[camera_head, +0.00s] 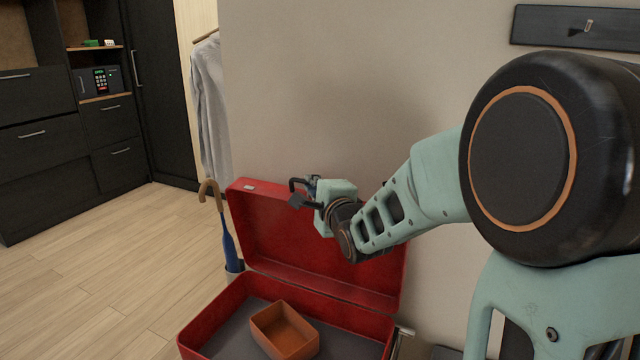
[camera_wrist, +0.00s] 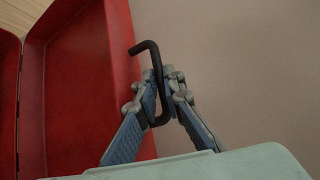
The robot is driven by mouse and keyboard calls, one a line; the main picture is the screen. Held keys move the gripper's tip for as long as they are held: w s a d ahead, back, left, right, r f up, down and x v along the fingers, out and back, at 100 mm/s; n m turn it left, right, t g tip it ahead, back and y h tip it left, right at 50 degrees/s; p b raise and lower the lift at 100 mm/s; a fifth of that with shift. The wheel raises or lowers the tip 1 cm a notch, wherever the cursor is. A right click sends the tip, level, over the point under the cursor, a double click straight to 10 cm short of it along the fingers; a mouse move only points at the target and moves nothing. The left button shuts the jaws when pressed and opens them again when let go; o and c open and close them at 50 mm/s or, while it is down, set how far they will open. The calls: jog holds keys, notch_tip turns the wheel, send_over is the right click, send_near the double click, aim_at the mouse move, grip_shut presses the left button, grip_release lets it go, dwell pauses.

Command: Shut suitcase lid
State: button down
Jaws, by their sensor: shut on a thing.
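The red suitcase (camera_head: 215,318) stands open on the floor in the head view. Its lid (camera_head: 265,235) is raised and leans back near the wall; the lid's red inside and edge (camera_wrist: 90,80) fill the left of the wrist view. A black bent handle (camera_wrist: 154,60) sticks out at the lid's edge. My gripper (camera_head: 306,190) is at the lid's upper edge, with its fingers (camera_wrist: 163,85) closed around the handle. In the head view my gripper and arm cover part of the lid.
An orange-brown open box (camera_head: 285,330) lies inside the suitcase base. A blue umbrella (camera_head: 228,240) stands in a holder (camera_head: 235,267) left of the suitcase. The wall (camera_head: 330,110) is close behind. The wooden floor (camera_head: 110,270) at left is clear.

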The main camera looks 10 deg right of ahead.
jog(key=shift+s+a+f, duration=0.1)
jog(key=shift+s+f, duration=0.05)
jog(key=c, duration=2.3)
grip_release()
jog(key=shift+s+d+r, duration=0.15)
jog(key=shift+s+d, duration=0.05)
jog(key=shift+s, duration=1)
jog(key=shift+s+d+r, duration=0.15)
jog(key=shift+s+d, duration=0.1)
jog(key=shift+s, duration=1)
jog(key=shift+s+d+r, duration=0.15)
jog(key=shift+s+d, duration=0.05)
jog(key=shift+s, duration=1)
